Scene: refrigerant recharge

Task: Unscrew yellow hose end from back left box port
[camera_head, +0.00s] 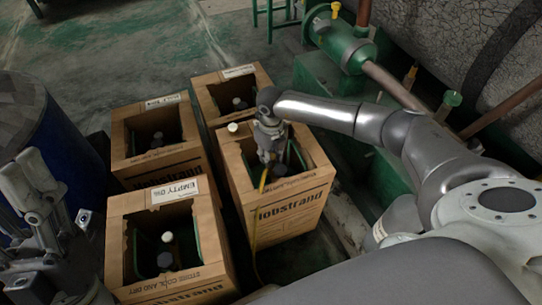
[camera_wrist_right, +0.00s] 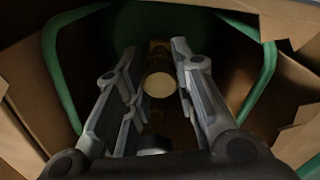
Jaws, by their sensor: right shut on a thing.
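My right gripper (camera_head: 265,160) reaches down into the open cardboard box (camera_head: 290,205) at the right of the group in the head view. A thin yellow hose (camera_head: 262,183) runs from beneath it over the box's near edge. In the right wrist view, the fingers (camera_wrist_right: 160,90) flank a round, cream-faced hose end (camera_wrist_right: 160,85) and are shut on it. The port under it is hidden. The back left box (camera_head: 160,145) is open, with no yellow hose seen at it. My left gripper (camera_head: 40,190) is at the left edge; its jaw gap is unclear.
Another open box (camera_head: 235,95) stands at the back, and a box labelled EMPTY (camera_head: 170,255) at the front. A blue drum (camera_head: 45,130) is at the left. Green machinery with pipes (camera_head: 340,45) stands behind my right arm. Bare floor lies at the back left.

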